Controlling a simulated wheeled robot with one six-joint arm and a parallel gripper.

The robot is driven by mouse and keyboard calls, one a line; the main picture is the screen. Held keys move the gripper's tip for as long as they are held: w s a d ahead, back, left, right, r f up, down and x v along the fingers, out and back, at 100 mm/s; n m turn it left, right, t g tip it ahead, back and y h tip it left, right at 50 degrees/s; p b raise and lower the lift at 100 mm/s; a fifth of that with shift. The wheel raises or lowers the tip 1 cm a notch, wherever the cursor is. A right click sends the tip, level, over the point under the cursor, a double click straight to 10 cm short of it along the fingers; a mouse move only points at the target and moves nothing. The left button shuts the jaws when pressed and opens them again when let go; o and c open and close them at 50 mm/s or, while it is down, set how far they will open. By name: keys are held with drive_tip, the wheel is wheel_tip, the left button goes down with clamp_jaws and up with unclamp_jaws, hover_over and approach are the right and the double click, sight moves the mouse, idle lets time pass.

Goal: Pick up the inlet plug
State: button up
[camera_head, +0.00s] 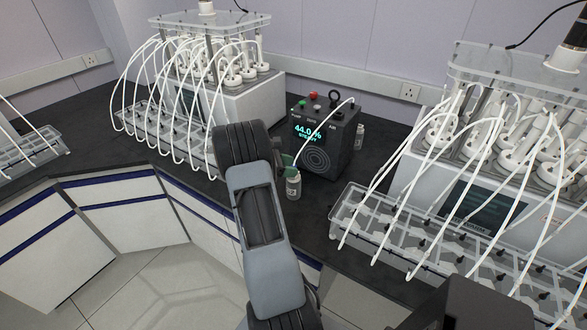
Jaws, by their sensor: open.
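A dark analyzer box (327,136) stands on the black bench with a lit display reading about 44.0 % and "STEADY". Coloured buttons and a dark ring-shaped piece (336,98) are on its top; I cannot tell whether this ring is the inlet plug. My gripper (281,152) is open, at the far end of my arm, left of the box and just above the bottle. My arm hides most of it, and nothing shows held in it.
A reactor unit (245,103) with white tubes stands behind left. Another reactor (478,205) and a clear tube rack (400,230) fill the right. A small bottle (359,136) stands right of the box.

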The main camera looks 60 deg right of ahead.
drive_tip(key=shift+s+d+f, duration=0.2)
drive_tip(key=shift+s+d, duration=0.05)
drive_tip(key=shift+s, duration=0.1)
drive_tip(key=shift+c, duration=0.5)
drive_tip(key=c, duration=0.9)
clamp_jaws()
drive_tip(key=shift+r, duration=0.15)
